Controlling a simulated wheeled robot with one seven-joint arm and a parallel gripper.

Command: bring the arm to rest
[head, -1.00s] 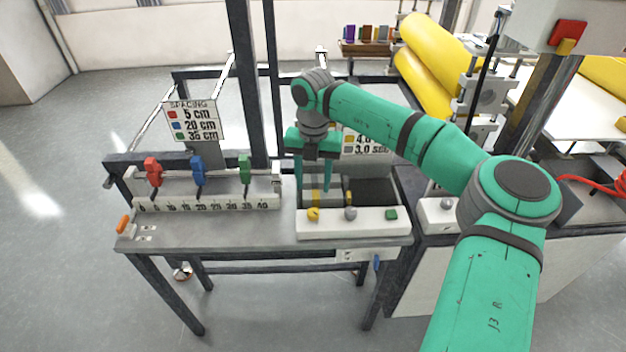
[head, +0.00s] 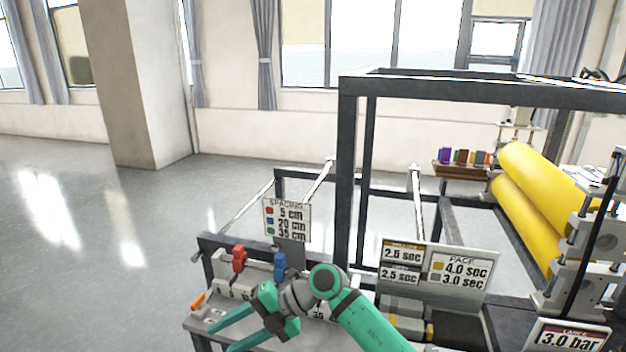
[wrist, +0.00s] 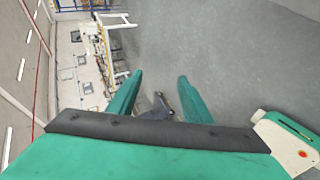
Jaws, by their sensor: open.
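My gripper (head: 234,332) is at the lower middle of the head view, in front of the bench with the sliders. Its two green fingers are spread apart and point to the lower left. In the wrist view my gripper (wrist: 160,82) is open with nothing between its fingers, and grey floor shows beyond them. My green arm bends at the joint just right of the gripper and runs down out of the head view.
A red slider (head: 239,258) and a blue slider (head: 280,265) stand on the bench behind the gripper. A spacing sign (head: 287,219) and a pace sign (head: 460,270) rise behind. A dark frame (head: 345,180) and yellow rollers (head: 535,200) are at right. Floor at left is clear.

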